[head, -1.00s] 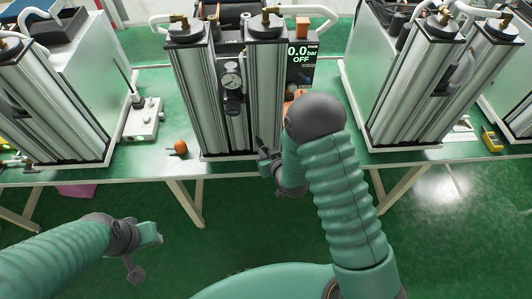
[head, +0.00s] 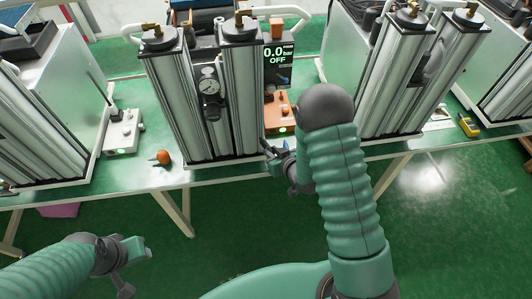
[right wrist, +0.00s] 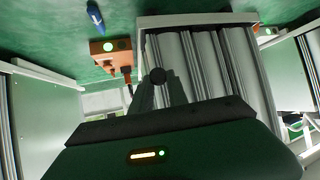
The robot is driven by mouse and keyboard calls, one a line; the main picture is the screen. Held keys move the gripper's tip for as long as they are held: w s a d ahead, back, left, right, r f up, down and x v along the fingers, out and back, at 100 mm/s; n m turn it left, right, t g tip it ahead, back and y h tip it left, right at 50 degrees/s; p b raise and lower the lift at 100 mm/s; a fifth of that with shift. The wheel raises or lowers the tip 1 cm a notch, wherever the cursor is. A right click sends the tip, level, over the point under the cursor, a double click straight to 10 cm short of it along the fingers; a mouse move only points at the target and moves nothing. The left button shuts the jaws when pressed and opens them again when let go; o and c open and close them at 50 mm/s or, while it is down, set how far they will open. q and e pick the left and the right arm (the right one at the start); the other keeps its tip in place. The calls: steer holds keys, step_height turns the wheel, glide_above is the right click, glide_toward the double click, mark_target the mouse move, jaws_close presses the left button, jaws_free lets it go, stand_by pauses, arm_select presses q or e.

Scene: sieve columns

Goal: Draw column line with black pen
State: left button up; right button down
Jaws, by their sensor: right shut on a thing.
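The middle pair of upright silver sieve columns (head: 242,95) stands on the green table, with a round gauge (head: 208,86) on its front. My right gripper (head: 271,150) is at the lower right corner of this pair, near the table's front edge. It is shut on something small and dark. In the right wrist view a dark round end (right wrist: 157,75) shows in front of the columns (right wrist: 205,60); it may be the black pen, mostly hidden. I cannot tell whether it touches a column. My left gripper (head: 138,262) hangs low left over the floor; its jaw gap is unclear.
An orange box (head: 279,113) with a green light stands right of the middle columns, below a display reading 0.0 bar OFF (head: 279,56). An orange-handled item (head: 162,157) and a grey box (head: 123,133) lie to the left. More columns (head: 395,80) stand at right. A yellow device (head: 468,126) lies far right.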

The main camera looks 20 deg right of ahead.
steer(key=w+a+b, duration=0.1)
steer(key=w+a, duration=0.1)
steer(key=a, duration=0.5)
steer(key=shift+w+a, duration=0.2)
steer(key=shift+a, duration=0.2)
steer(key=s+a, duration=0.1)
steer(key=s, duration=0.4)
steer(key=shift+s+a+b, duration=0.3)
steer(key=shift+s+b, duration=0.1)
steer(key=shift+b, duration=0.05)
steer(key=shift+s, duration=0.1)
steer(key=s, duration=0.1)
steer(key=s+a, duration=0.1)
steer(key=shift+s, duration=0.4)
steer(key=shift+d, duration=0.1)
